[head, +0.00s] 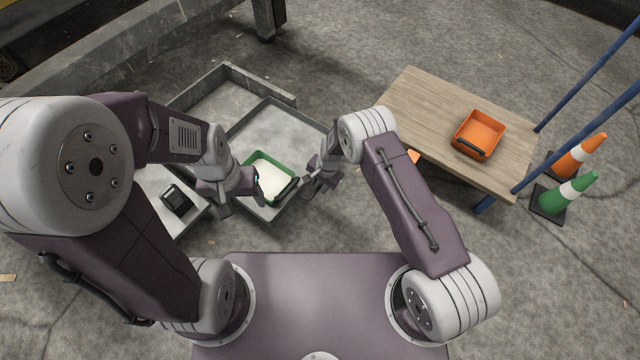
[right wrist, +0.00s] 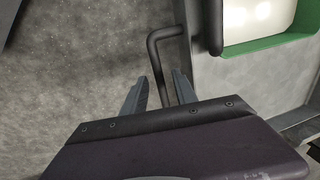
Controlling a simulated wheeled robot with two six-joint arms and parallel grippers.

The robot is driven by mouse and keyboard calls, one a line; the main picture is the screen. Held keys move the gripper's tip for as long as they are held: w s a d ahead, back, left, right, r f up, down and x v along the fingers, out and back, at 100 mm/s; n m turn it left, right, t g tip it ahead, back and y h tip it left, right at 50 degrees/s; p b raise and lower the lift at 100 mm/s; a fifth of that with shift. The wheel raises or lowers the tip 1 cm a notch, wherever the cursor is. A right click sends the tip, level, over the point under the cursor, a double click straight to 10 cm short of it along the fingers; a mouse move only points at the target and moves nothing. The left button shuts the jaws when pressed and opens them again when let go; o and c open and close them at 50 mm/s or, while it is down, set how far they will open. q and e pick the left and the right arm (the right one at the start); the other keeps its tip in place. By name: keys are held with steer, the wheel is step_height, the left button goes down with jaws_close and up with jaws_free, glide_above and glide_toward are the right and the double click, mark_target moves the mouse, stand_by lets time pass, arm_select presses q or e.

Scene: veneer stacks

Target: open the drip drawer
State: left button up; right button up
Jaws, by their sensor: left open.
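A grey metal box-like unit (head: 258,121) stands on the floor ahead. I take its grey part around the green tray for the drip drawer; how far out it sits I cannot tell. In the right wrist view a dark bent bar handle (right wrist: 156,58) stands beside a grey wall (right wrist: 205,82). My right gripper (right wrist: 160,82) has its two fingers on either side of this bar, with a gap visible on the left side. The right gripper also shows in the head view (head: 320,181). My left gripper (head: 243,187) is open beside the green tray.
A green tray (head: 291,184) with white contents sits within the grey unit. A small dark device (head: 177,199) lies on a grey surface at left. A wooden table (head: 425,97) with an orange tray (head: 480,130) stands at right, near two cones (head: 569,190) and blue poles.

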step_height(320, 180, up, 9)
steer(key=d+p, duration=0.1)
steer(key=p, duration=0.5)
steer(key=shift+s+d, duration=0.2)
steer(key=shift+s, duration=0.25)
